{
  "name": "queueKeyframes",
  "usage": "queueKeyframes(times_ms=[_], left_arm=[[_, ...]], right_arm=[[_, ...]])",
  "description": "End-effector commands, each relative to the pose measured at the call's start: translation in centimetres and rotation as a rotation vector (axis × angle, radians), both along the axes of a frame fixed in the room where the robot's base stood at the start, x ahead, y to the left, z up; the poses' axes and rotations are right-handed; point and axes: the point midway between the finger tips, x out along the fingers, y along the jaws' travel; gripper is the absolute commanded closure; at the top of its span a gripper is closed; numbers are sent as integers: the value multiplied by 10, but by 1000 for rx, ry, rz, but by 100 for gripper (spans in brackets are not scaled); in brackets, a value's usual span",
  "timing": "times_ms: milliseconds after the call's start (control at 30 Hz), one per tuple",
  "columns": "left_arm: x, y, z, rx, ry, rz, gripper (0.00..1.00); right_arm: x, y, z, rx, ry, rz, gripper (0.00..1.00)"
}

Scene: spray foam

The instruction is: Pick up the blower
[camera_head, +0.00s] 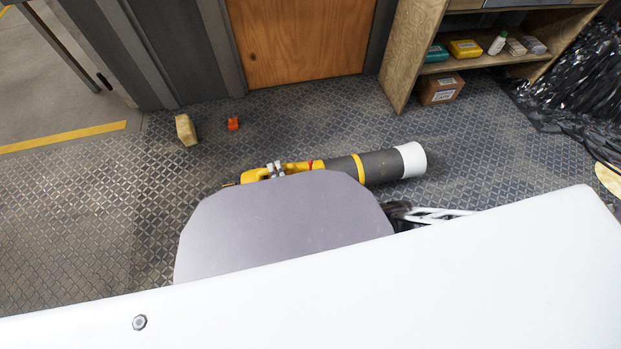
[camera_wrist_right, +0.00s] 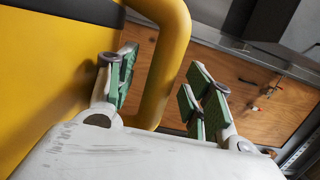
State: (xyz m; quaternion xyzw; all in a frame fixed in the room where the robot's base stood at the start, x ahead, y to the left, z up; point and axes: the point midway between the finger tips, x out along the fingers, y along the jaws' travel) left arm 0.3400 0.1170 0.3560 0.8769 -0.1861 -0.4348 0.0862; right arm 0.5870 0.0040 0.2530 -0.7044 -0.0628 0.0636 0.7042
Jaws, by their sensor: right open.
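The blower lies on its side on the patterned metal floor. In the head view its yellow body (camera_head: 302,166) is partly hidden by my own arm, and its dark grey tube (camera_head: 381,166) with a white end points right. My right gripper's fingertips (camera_head: 275,169) show at the yellow part. In the right wrist view the gripper (camera_wrist_right: 162,66) is open with green pads. The blower's curved yellow handle (camera_wrist_right: 168,60) runs between the fingers. The left finger is in the gap between handle and body; the right finger looks apart from the handle. My left gripper is not seen.
A yellowish block (camera_head: 186,130) and a small orange object (camera_head: 233,124) lie on the floor behind the blower. A wooden shelf (camera_head: 402,60) with small boxes stands at the back right. Black plastic sheeting (camera_head: 575,95) lies at the far right. Floor to the left is clear.

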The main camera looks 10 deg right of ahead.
Motion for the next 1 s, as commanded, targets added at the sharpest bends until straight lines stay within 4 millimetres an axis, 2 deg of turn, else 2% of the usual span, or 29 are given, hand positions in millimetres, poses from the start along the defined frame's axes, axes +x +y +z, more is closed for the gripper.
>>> queueKeyframes(times_ms=[467,833,1000], left_arm=[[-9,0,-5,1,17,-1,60],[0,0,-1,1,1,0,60],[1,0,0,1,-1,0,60]], right_arm=[[0,0,0,0,0,0,50],[0,0,0,0,1,0,98],[0,0,0,0,1,0,100]])
